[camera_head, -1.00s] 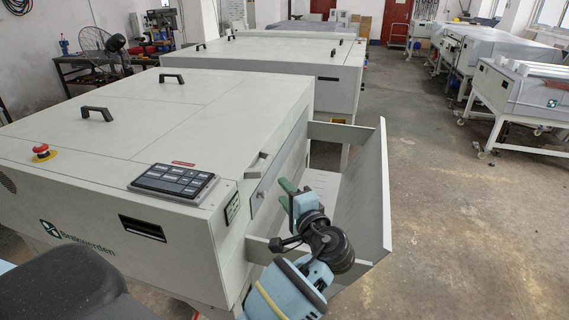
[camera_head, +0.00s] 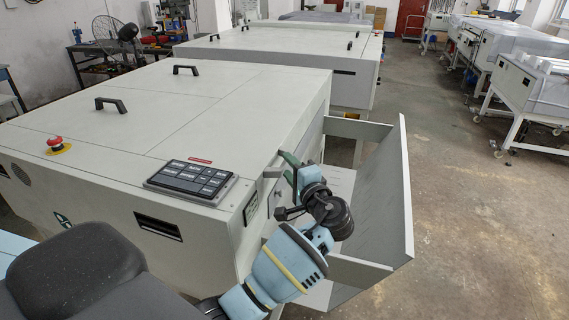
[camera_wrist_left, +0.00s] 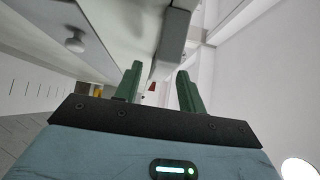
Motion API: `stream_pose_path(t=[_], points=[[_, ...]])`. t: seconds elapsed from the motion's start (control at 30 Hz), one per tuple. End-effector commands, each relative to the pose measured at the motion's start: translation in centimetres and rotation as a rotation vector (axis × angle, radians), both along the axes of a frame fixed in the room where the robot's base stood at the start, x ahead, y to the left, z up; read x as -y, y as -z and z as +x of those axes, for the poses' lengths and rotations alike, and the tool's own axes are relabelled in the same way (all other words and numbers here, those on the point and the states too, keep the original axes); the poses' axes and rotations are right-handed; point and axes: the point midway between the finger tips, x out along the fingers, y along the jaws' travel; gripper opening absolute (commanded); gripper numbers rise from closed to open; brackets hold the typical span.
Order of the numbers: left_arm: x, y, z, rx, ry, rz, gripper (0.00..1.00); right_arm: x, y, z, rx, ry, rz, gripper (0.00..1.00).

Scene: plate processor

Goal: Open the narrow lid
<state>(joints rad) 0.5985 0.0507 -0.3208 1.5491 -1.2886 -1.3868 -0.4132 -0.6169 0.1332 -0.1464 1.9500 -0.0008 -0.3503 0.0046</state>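The pale grey plate processor (camera_head: 150,100) fills the left of the head view. A narrow strip of its top, which looks like the narrow lid (camera_head: 268,115), runs along its right side and lies flat, shut. A small grey tab (camera_head: 272,173) sticks out by its near right edge. My left gripper (camera_head: 288,164), with green fingers, is at the side of the machine right beside this tab. In the left wrist view the fingers (camera_wrist_left: 158,78) are apart with a gap between them. A grey bar (camera_wrist_left: 172,38) shows just beyond the gap; contact cannot be told. My right gripper is not seen.
A tilted grey tray (camera_head: 375,200) projects from the machine's right side, close around my left arm. A keypad panel (camera_head: 190,180) and a red emergency button (camera_head: 56,145) sit on top. Black handles (camera_head: 110,104) stand on the wide cover.

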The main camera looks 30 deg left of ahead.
Motion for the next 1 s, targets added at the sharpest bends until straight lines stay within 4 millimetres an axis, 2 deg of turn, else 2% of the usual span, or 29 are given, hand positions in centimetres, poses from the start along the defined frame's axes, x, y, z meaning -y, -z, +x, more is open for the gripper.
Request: stream_pose_path(t=[0.2,0.57,0.87,1.0], points=[[-1.9,-0.1,1.2,0.001,0.000,0.000,0.40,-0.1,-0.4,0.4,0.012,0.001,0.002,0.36],[-2.3,0.0,1.4,-0.001,0.001,-0.001,0.40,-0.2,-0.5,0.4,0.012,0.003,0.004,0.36],[-2.3,0.0,1.4,-0.001,0.001,-0.001,0.01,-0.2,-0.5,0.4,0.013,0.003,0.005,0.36],[-2.3,0.0,1.4,-0.001,0.001,-0.001,0.00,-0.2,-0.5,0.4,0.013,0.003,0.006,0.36]])
